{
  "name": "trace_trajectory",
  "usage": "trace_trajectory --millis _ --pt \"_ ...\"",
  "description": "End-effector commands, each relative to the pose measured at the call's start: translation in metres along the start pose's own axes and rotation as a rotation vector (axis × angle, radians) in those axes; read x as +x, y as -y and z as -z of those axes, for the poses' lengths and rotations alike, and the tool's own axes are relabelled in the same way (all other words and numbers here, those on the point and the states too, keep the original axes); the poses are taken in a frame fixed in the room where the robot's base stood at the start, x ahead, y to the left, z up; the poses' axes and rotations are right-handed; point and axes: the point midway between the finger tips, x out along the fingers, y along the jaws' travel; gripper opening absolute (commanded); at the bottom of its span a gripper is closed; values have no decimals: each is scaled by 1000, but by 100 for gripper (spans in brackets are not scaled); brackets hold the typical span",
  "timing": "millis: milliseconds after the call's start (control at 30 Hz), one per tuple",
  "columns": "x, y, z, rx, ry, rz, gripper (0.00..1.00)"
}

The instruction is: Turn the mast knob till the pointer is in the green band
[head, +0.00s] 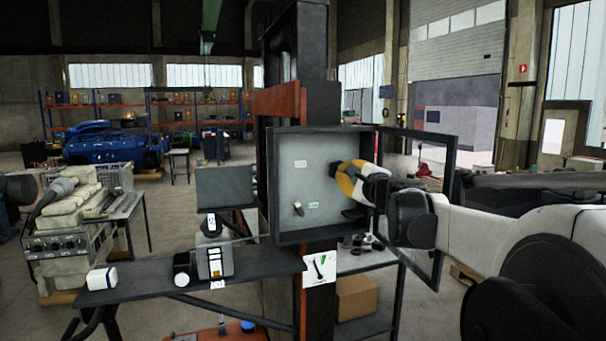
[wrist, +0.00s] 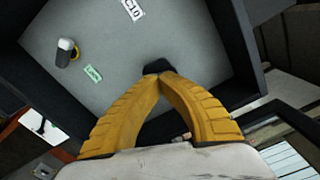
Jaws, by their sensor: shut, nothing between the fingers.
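My gripper (head: 345,176) is inside the open grey cabinet on the mast, its yellow fingers shut. In the wrist view my gripper (wrist: 158,72) has its fingertips together over the cabinet's grey back panel, with a dark piece at the tips. A small dark knob with a pale end (head: 298,208) is on the panel to the left, apart from my fingers; the same knob (wrist: 67,52) shows in the wrist view. A white dial card (head: 320,267) hangs below the cabinet, with a dark pointer and a green band. The pointer's exact reading is too small to tell.
The cabinet (head: 277,185) has deep side walls and a door frame (head: 447,205) swung open at right. A green label (head: 314,205) and a white label (head: 300,164) are on its panel. A dark bench (head: 150,285) with devices stands at lower left.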

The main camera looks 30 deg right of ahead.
Motion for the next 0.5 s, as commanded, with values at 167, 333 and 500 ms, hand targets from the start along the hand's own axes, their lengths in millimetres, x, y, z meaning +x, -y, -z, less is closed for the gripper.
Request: trace_trajectory --millis 167,333,500 --pt "0 0 0 -1 0 0 0" --pt "0 0 0 -98 0 0 0" --pt "0 0 0 -347 0 0 0"
